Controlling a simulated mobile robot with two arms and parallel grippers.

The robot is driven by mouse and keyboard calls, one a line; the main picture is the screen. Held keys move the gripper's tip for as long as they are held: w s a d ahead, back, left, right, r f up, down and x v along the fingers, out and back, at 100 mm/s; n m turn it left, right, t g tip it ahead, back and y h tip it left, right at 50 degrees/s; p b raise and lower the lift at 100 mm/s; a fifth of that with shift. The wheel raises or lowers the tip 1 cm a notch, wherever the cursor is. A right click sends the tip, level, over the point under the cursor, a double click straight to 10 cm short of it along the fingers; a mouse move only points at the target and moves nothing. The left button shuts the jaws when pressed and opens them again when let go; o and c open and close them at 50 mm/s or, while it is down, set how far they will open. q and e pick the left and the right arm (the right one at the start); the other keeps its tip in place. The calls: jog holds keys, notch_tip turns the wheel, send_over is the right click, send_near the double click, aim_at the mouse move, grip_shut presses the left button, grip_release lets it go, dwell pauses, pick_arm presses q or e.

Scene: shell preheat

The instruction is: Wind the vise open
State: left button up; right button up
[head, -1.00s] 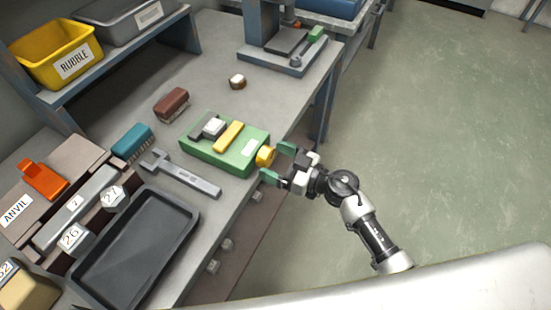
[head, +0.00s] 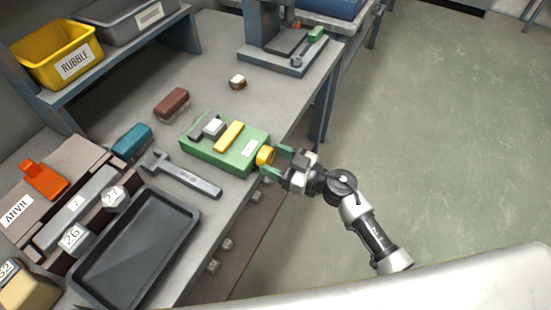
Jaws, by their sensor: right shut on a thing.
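The green vise (head: 205,153) sits near the right edge of the bench. Grey jaw parts (head: 213,127) and a yellow bar (head: 229,136) are on its top. Its round yellow knob (head: 264,156) sticks out from the right end, over the bench edge. My right gripper (head: 273,161) comes in from the right, its green fingers shut on the knob, one on each side. The fingers partly hide the knob. The gap between the vise jaws is too small to judge. My left gripper is not in view.
A wrench (head: 182,176), a black tray (head: 135,245), a teal brush (head: 132,140) and a brown brush (head: 172,103) lie on the bench. A small brown-and-white object (head: 237,82) is behind the vise. Open floor (head: 430,150) is at right.

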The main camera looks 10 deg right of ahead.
jog(key=n+p, duration=0.1)
jog(key=n, duration=0.1)
jog(key=shift+n, duration=0.4)
jog(key=n, duration=0.2)
jog(key=shift+n, duration=0.4)
jog(key=n, duration=0.2)
jog(key=shift+n, duration=0.4)
jog(key=n, duration=0.3)
jog(key=shift+s+f+n+b, duration=0.1)
jog(key=shift+n+b, duration=0.2)
jog(key=n+b, duration=0.1)
jog(key=n, duration=0.2)
jog(key=shift+f+n, duration=0.1)
jog(key=shift+n, duration=0.2)
jog(key=n+b, duration=0.1)
jog(key=n, duration=0.2)
jog(key=shift+n, duration=0.3)
jog(key=n+b, duration=0.2)
jog(key=n, duration=0.2)
jog(key=shift+n+b, duration=0.65)
jog(key=shift+n, duration=0.85)
